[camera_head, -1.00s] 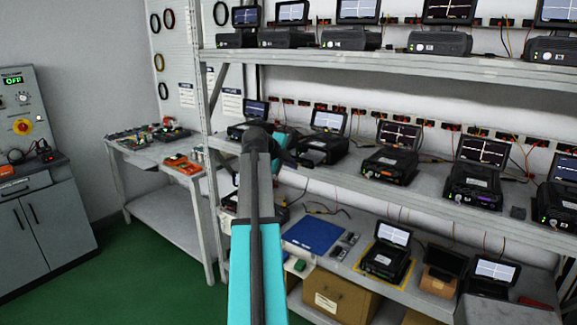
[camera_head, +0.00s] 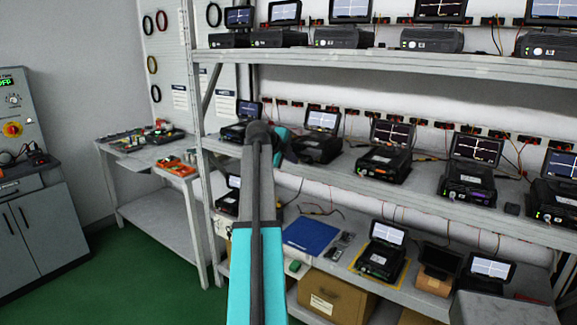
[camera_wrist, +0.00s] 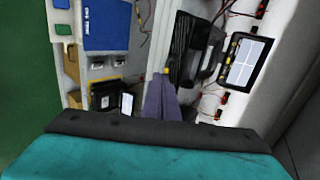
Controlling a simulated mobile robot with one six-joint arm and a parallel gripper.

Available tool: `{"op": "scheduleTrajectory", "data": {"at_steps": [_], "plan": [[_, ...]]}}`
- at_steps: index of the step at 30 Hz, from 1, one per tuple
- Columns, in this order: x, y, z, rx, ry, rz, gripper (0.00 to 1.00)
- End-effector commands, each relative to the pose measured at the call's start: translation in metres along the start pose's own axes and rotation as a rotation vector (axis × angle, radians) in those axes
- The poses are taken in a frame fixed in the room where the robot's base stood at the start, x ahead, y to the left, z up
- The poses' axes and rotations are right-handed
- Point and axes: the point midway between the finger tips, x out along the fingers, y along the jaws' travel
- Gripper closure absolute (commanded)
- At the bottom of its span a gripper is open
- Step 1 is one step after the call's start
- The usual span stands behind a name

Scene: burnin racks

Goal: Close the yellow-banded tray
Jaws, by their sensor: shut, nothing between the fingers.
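My gripper (camera_head: 286,150) is in front of the middle shelf, near the second black tester from the left (camera_head: 318,147), and partly overlaps it in the head view. In the wrist view my gripper's fingers (camera_wrist: 161,97) are together and empty. Beyond them is a black unit (camera_wrist: 195,45) with a lit screen (camera_wrist: 248,62); a small yellow patch (camera_wrist: 167,71) shows beside it. I cannot make out a clear yellow band on any tray, nor tell how far a tray stands out. My arm hides part of the shelf on the left.
More testers with raised screens stand along the middle shelf, such as one to the right (camera_head: 385,160). The lower shelf holds a blue mat (camera_head: 311,235) and a tester (camera_head: 381,258) on a yellow-edged area. A side table (camera_head: 140,160) stands left, above green floor.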

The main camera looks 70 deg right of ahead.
Motion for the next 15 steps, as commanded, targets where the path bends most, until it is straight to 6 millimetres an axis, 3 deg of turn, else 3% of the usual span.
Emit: {"op": "scheduleTrajectory", "data": {"at_steps": [15], "plan": [[0.045, -0.033, 0.0, 0.0, 0.0, 0.0, 1.0]]}}
